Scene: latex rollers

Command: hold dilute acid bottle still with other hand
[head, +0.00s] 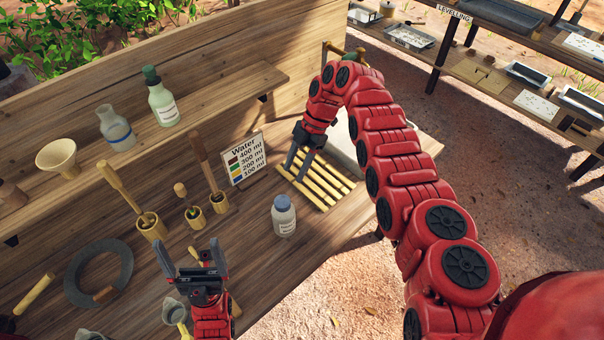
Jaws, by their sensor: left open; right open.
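A small white bottle with a blue cap (284,218) stands upright on the bench. A pale bottle with a green cap (163,101) stands upright on the raised shelf. Both labels are too small to read, so I cannot tell which is the dilute acid bottle. My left gripper (191,257) is open and empty, low in the view, left of the blue-capped bottle and apart from it. My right gripper (297,166) is open and empty over the slatted wooden rack (325,186), behind and slightly right of the blue-capped bottle.
A water sign (246,159) stands behind the blue-capped bottle. Wooden cups with tools, such as one cup (152,227), stand left of it. A grey ring (98,272) lies at left. A glass jug (117,128) and funnel (58,155) are on the shelf.

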